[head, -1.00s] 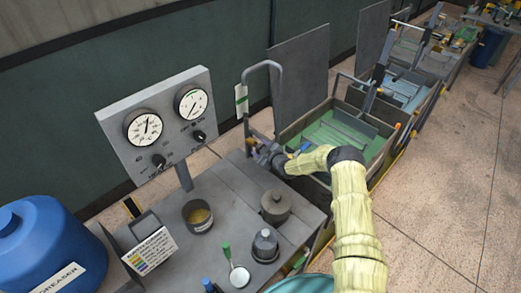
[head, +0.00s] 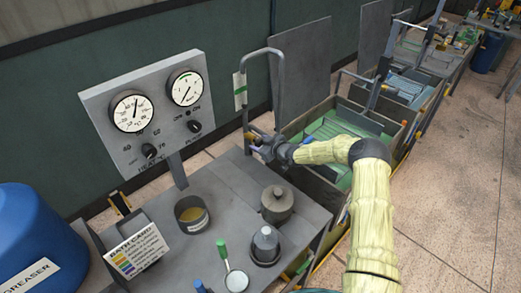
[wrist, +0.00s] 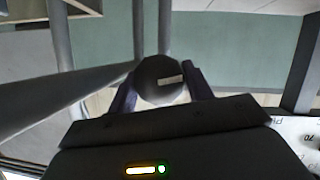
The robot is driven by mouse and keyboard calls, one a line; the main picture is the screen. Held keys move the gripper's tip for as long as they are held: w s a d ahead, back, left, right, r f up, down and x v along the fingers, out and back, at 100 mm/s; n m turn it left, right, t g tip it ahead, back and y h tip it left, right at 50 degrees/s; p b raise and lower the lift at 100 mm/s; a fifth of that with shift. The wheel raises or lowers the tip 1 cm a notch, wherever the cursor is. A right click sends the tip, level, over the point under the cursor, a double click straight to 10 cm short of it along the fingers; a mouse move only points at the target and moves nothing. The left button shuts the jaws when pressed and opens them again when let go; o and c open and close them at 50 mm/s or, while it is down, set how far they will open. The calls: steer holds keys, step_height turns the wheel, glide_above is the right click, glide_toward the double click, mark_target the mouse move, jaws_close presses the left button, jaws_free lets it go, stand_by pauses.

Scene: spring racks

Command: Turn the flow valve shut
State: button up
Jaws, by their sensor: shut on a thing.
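My gripper (head: 258,144) is at the base of the bent grey pipe (head: 282,75), in the middle of the head view. In the wrist view its two dark fingers (wrist: 160,95) sit on either side of a round, dark knob-like end (wrist: 162,78) with a small pale mark. They are shut on it, and I take it for the flow valve. In the head view the valve is mostly hidden by my gripper, with a small orange-brown bit (head: 249,136) showing beside the pipe. How far it is turned cannot be told.
A panel with two gauges (head: 128,110) and two black knobs stands left of my gripper. A brown-filled can (head: 190,214), a lidded pot (head: 277,205), a bath card (head: 139,250) and a blue degreaser drum (head: 35,235) are on or by the bench. Green-lined tanks (head: 335,130) lie right.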

steer(key=shift+b, duration=0.45)
steer(key=o, duration=1)
steer(key=shift+c, duration=0.2)
steer(key=shift+d+r, duration=0.1)
steer(key=shift+d, duration=0.05)
